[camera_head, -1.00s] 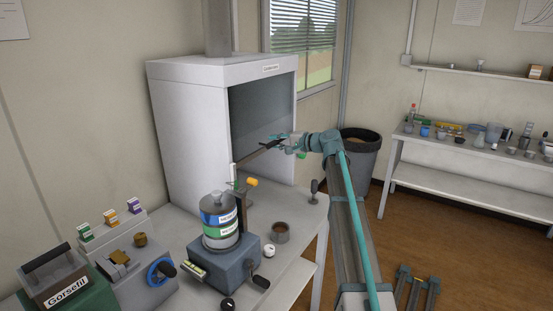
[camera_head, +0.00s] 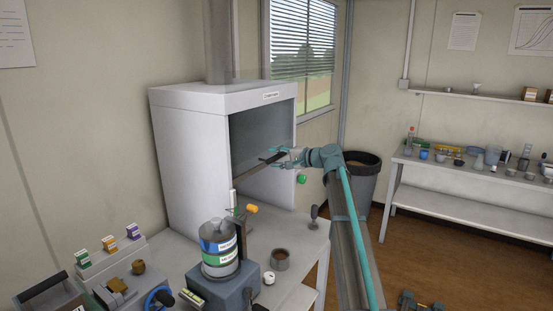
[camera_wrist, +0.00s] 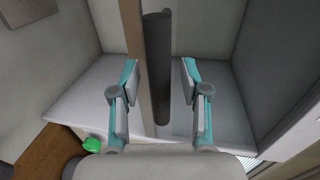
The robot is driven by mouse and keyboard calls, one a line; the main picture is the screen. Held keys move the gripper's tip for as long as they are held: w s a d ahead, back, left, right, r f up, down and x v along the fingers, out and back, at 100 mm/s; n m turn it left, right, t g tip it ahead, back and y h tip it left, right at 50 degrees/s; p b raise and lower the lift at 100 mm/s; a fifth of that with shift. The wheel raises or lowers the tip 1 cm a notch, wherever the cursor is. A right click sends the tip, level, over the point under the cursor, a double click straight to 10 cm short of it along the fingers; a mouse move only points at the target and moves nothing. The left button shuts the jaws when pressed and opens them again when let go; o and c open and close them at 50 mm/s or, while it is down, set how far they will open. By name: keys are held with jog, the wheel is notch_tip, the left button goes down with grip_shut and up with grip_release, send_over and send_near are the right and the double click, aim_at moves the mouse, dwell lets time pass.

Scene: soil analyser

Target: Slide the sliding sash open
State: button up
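The sliding sash (camera_head: 256,130) is a dark pane in the front of the white fume hood (camera_head: 188,150). Its lower edge stands above the hood's floor, leaving a gap below. A dark round handle bar (camera_wrist: 158,70) runs along the sash beside a beige rail (camera_wrist: 134,30); the bar also shows in the head view (camera_head: 270,159). My gripper (camera_head: 284,154) is at the bar's right end. In the wrist view its fingers (camera_wrist: 160,85) stand apart on either side of the bar, with a visible gap between bar and right finger. Contact at the left finger is unclear.
A green knob (camera_head: 301,179) sits on the hood's front right, below my gripper. The bench in front holds a striped canister (camera_head: 219,248), a brown cup (camera_head: 280,259) and a small upright black-handled tool (camera_head: 314,216). A bin (camera_head: 362,180) stands behind my arm.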

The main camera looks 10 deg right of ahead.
jog(key=v, duration=1.2)
